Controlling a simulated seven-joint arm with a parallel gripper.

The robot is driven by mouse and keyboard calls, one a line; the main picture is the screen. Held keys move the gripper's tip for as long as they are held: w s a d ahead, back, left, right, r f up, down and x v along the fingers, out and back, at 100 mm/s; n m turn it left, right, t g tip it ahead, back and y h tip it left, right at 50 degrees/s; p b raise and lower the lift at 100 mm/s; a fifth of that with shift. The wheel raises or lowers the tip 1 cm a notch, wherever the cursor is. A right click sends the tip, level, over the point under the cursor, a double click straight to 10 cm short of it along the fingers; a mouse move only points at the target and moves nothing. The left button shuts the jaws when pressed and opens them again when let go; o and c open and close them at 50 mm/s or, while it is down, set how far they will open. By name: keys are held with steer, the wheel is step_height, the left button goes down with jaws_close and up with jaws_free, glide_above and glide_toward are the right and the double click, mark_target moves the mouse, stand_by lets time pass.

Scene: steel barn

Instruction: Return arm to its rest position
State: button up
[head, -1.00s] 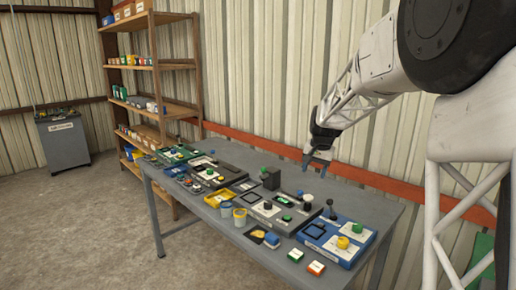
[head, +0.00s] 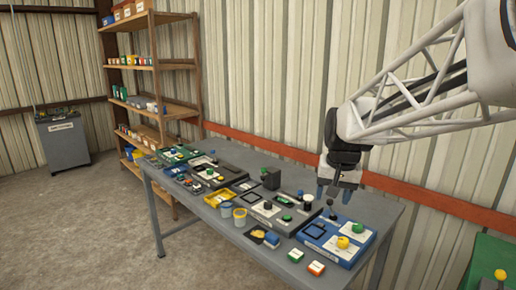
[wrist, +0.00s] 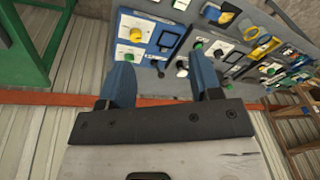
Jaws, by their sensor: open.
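My gripper (head: 336,193) hangs over the right part of the grey table in the head view, above the blue-framed panel (head: 353,253) with a yellow knob (head: 343,242). In the wrist view my gripper (wrist: 166,80) shows two blue fingers spread apart with nothing between them. A dark joystick-like knob (head: 332,214) stands just below the fingers in the head view. My white lattice arm reaches in from the upper right.
A wooden shelf (head: 160,63) stands behind on the left. An orange rail (head: 430,203) runs along the ribbed wall. A green object (head: 492,262) is at lower right.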

steer(key=s+f+n, duration=0.1)
steer(key=s+f, duration=0.2)
steer(key=s, duration=1)
steer(key=s+f+n, duration=0.1)
steer(key=s+f, duration=0.2)
steer(key=s, duration=1)
steer(key=shift+s+f+h, duration=0.15)
steer(key=shift+f+h, duration=0.05)
steer(key=shift+h, duration=0.2)
